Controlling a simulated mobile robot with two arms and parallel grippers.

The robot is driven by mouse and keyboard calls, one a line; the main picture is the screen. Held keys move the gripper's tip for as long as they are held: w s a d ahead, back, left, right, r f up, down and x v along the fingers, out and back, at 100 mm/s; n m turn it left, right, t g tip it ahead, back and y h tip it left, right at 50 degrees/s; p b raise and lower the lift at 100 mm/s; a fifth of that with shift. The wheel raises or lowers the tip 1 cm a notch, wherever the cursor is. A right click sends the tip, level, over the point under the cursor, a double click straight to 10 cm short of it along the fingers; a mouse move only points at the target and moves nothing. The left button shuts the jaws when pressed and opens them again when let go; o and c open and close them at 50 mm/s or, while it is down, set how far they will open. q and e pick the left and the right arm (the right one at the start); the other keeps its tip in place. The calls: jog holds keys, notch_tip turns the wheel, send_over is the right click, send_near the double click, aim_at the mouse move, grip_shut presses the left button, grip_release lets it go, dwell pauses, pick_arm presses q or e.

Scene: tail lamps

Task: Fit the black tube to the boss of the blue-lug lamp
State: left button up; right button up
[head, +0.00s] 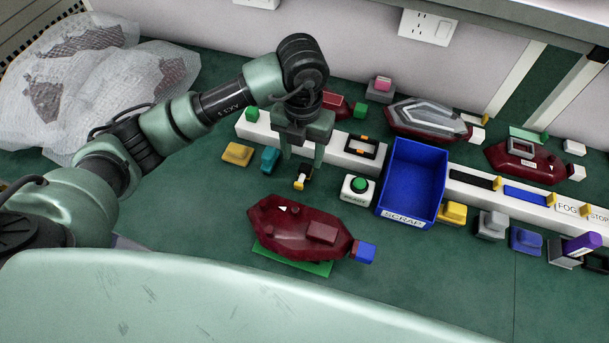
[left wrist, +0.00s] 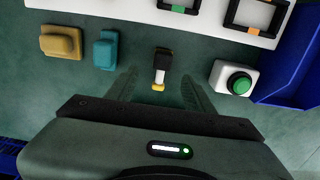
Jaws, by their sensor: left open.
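The blue-lug lamp (head: 275,228) is a dark red housing with a blue lug (head: 365,252) at its right end. It lies on a green pad (head: 290,261) in front of my left gripper. A raised red block and a white triangle mark show on its top; I cannot tell which part is the boss. A small piece with a black body, pale middle and yellow end, apparently the black tube (head: 304,171), is on the bench. In the left wrist view the tube (left wrist: 163,59) lies between and beyond the fingers. My left gripper (head: 303,160) is open and empty above it.
A blue scrap bin (head: 411,180) and a green-button box (head: 357,189) stand to the right. A white rail (head: 340,150) runs behind. Yellow (head: 237,154) and teal (head: 269,160) blocks sit left. Other red lamps (head: 527,162) stand at the back. Bubble-wrapped parts (head: 95,85) lie far left.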

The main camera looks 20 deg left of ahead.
aim_at(304, 169)
pick_arm(q)
jog(key=f+b, duration=0.1)
jog(key=f, duration=0.2)
jog(key=f+b, duration=0.2)
jog(key=f, duration=0.1)
jog(key=shift+w+d+b, duration=0.1)
jog(key=shift+w+b, duration=0.1)
jog(key=shift+b, duration=0.1)
jog(key=shift+r, duration=0.1)
grip_shut()
